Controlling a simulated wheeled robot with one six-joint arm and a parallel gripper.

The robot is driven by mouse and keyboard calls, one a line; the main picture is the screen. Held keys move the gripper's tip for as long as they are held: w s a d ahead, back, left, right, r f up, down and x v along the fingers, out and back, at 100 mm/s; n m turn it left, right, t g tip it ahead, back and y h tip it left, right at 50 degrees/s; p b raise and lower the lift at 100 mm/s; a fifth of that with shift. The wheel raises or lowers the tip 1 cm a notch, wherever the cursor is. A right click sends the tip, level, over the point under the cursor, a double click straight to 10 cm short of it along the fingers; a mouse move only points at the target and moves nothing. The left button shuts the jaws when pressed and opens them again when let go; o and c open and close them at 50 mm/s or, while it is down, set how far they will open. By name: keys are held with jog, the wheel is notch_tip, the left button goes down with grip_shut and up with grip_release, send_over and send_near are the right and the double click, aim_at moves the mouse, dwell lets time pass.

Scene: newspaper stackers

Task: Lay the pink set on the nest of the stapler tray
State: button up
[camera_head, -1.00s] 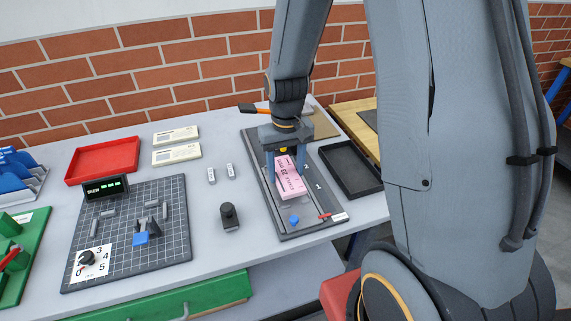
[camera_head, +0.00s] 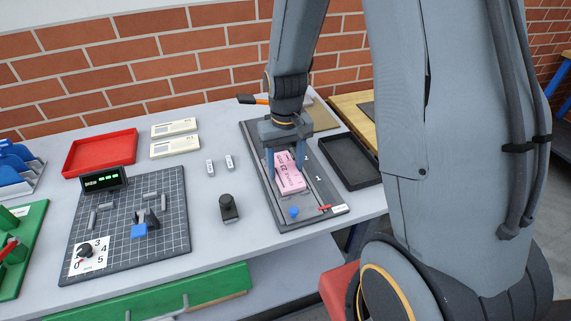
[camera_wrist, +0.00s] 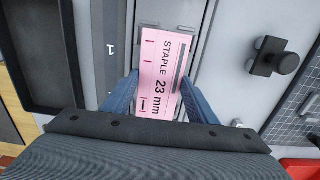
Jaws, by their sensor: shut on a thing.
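The pink set (camera_head: 289,179) is a flat block marked "STAPLE 23 mm", readable in the wrist view (camera_wrist: 163,70). My gripper (camera_head: 286,160) is shut on it, with a blue finger at each long side; the fingers also show in the wrist view (camera_wrist: 158,94). The set is over the middle lane of the long dark grey stapler tray (camera_head: 325,199), lengthwise along it. I cannot tell whether its underside touches the tray. My gripper and the set hide the nest under them.
A black empty tray (camera_head: 352,178) stands to the right of the stapler tray. A black knob post (camera_head: 228,208) and two small white blocks (camera_head: 210,167) stand to its left. Further left are a gridded board (camera_head: 164,241) and a red tray (camera_head: 100,152). Clear table lies between.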

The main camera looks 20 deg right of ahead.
aim_at(286, 171)
jog(key=shift+f, duration=0.3)
jog(key=o, duration=1.2)
notch_tip(286, 171, up, 6)
jog(key=shift+r+b, duration=0.25)
jog(key=shift+b, duration=0.7)
jog(key=shift+s+r, duration=0.1)
jog(key=shift+r, duration=0.4)
jog(key=shift+t, duration=0.7)
jog(key=s+b, duration=0.1)
jog(key=s, duration=0.2)
jog(key=s+f+b, duration=0.1)
jog(key=s, duration=0.2)
jog(key=s+f+b, duration=0.1)
jog(key=s, duration=0.2)
